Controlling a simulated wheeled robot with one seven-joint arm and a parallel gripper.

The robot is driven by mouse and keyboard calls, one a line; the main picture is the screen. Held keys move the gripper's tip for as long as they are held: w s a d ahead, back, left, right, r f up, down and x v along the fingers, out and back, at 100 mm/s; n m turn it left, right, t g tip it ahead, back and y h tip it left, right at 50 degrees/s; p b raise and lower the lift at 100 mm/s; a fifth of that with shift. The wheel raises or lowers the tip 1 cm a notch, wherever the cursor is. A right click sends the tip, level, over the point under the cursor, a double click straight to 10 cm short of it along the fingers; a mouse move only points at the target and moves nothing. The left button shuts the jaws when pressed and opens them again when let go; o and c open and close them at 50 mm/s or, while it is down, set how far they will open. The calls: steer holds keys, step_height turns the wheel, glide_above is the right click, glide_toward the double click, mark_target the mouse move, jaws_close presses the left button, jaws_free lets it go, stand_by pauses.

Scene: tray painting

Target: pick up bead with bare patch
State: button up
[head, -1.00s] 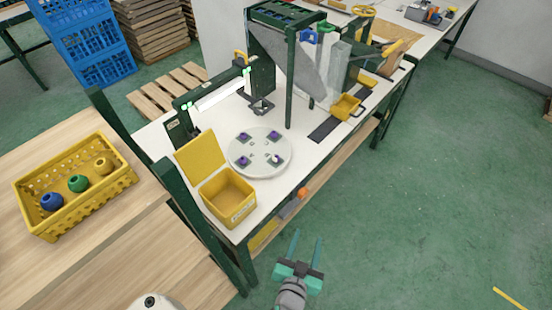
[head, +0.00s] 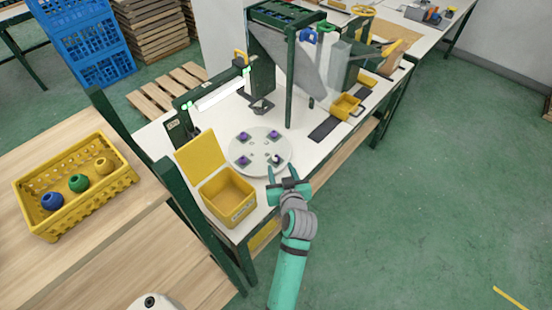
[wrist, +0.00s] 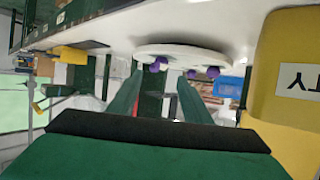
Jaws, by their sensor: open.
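A round white turntable (head: 262,170) carries several purple beads on small dark pads. The front-right bead (head: 276,159) shows a pale patch; the front-left bead (head: 243,160) and the back-left bead (head: 245,135) look purple. The back-right bead (head: 274,134) looks purple too. My gripper (head: 284,171) is open and empty at the front-right edge of the turntable, close to the front-right bead. In the wrist view the fingers (wrist: 158,85) are spread, with a purple bead (wrist: 156,66) between and beyond them. No patch is clear there.
An open yellow box (head: 228,196) with a raised lid stands left of the turntable. A green-posted frame (head: 289,85) rises behind. A yellow basket (head: 75,215) with blue, green and ochre beads sits on the wooden table at left. Open floor lies to the right.

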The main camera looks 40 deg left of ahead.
mark_target(276, 159)
steer(key=shift+x, duration=3.85)
steer(key=shift+s, duration=0.15)
steer(key=c, duration=1.1)
